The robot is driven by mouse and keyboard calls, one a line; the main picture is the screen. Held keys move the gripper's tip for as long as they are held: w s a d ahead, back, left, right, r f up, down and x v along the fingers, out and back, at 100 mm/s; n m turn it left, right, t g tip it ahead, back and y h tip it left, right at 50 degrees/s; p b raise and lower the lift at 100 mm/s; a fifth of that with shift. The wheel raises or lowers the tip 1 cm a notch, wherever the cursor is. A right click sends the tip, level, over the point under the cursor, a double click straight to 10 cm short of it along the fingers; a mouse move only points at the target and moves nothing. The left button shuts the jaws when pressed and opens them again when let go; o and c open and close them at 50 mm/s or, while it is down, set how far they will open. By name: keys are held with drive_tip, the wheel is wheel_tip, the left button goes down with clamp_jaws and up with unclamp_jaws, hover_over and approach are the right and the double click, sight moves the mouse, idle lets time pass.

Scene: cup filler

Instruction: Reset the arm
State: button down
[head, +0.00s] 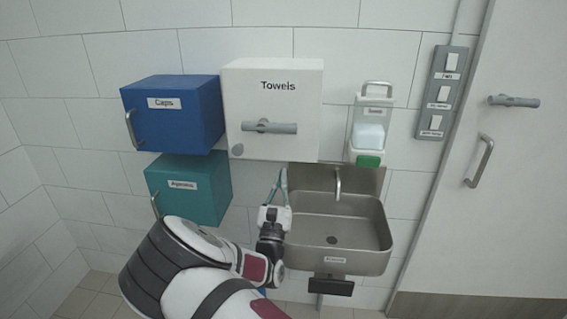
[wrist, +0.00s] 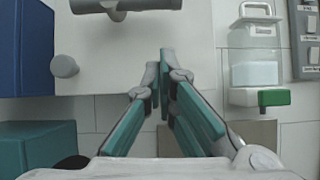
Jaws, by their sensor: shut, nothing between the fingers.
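My gripper (head: 281,172) is raised in front of the wall, at the left edge of the steel sink and just under the white Towels box (head: 273,100). In the wrist view its two teal fingers (wrist: 159,75) come together at the tips with nothing between them. The wrist view also shows the underside region of the Towels box, with its grey handle and a round grey knob, beyond the fingertips. My arm reaches up from the bottom of the head view and hides part of the wall and floor.
A steel sink (head: 372,238) with a tap (head: 338,183) is right of my gripper. A blue Caps box (head: 172,115) and a teal box (head: 212,190) hang left. A soap dispenser (head: 371,135), switch panel (head: 439,95) and door (head: 520,190) are further right.

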drive_tip(key=s+d+r+m+g+h, duration=0.25)
drive_tip(key=d+m+g+h, duration=0.35)
drive_tip(key=d, duration=0.4)
drive_tip(key=s+d+r+m+g+h, duration=0.2)
drive_tip(key=d+r+m+g+h, duration=0.25)
drive_tip(key=d+m+h, duration=0.45)
drive_tip(key=s+d+r+m+g+y, duration=0.1)
drive_tip(key=s+d+m+g+y, duration=0.1)
drive_tip(key=s+d+m+g, duration=0.9)
drive_tip(key=s+d+r+m+g+y, duration=0.1)
drive_tip(key=s+d+m+y, duration=0.1)
drive_tip(key=s+y, duration=0.35)
drive_tip(key=s+d+r+m+g+y, duration=0.1)
drive_tip(key=s+d+m+g+y, duration=0.15)
drive_tip(key=s, duration=0.55)
drive_tip(key=s+a+r+m+t+y, duration=0.4)
drive_tip(key=s+a+r+t+y, duration=0.1)
drive_tip(key=s+a, duration=0.3)
drive_tip(key=shift+s+a+r+t+y, duration=0.2)
drive_tip(key=shift+s+a+t+y, duration=0.25)
drive_tip(key=shift+y, duration=0.45)
